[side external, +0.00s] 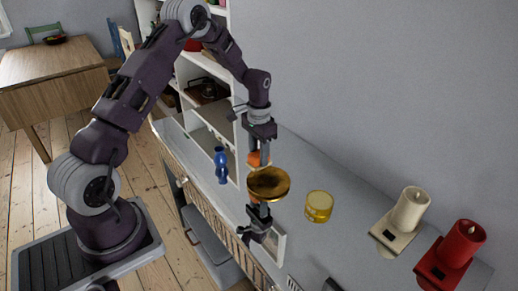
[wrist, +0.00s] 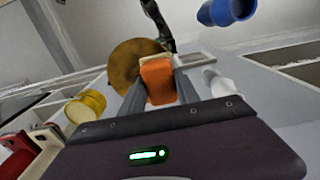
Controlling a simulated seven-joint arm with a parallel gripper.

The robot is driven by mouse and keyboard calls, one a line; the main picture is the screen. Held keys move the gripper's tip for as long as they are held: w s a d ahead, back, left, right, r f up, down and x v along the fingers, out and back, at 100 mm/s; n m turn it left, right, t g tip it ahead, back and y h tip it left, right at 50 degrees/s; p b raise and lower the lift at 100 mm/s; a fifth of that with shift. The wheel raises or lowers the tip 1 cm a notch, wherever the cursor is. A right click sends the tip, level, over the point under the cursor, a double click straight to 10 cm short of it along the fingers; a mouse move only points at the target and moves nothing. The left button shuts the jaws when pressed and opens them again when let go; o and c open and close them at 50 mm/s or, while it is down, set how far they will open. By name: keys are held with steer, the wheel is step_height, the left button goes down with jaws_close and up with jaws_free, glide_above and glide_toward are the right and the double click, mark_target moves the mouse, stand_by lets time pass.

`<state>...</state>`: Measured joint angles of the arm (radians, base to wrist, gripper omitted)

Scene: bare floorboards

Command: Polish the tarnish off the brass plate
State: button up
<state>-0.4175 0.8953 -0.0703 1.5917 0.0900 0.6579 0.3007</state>
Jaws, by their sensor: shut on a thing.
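The brass plate (side external: 268,183) is a round disc, golden with dark brown patches. A dark clamp (side external: 260,222) stands beneath it and appears to hold it up. My gripper (side external: 259,150) points down, shut on an orange pad (side external: 258,159) just above the plate's far edge. In the wrist view the pad (wrist: 158,82) has a pale layer on its far side and sits between the fingers, overlapping the plate (wrist: 128,66). I cannot tell whether pad and plate touch. A yellow tin (side external: 319,206) stands right of the plate; it also shows in the wrist view (wrist: 87,106).
A blue vase (side external: 221,165) stands left of the plate. A white shelf unit (side external: 205,66) rises behind my arm. The top behind the tin is clear.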

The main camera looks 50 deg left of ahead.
steer(key=shift+f, duration=1.6)
steer(key=shift+d+f, duration=0.45)
jaws_close()
steer(key=shift+d+f, duration=0.2)
steer(key=shift+d, duration=3.55)
steer(key=shift+a, duration=3.9)
steer(key=shift+w+a, duration=0.35)
steer(key=shift+w, duration=0.1)
steer(key=shift+w+d, duration=0.15)
steer(key=shift+w, duration=0.05)
steer(key=shift+d, duration=3.9)
steer(key=shift+a, duration=3.85)
steer(key=shift+a+r, duration=0.15)
steer(key=shift+a, duration=0.1)
steer(key=shift+d+r, duration=0.1)
steer(key=shift+r, duration=3.85)
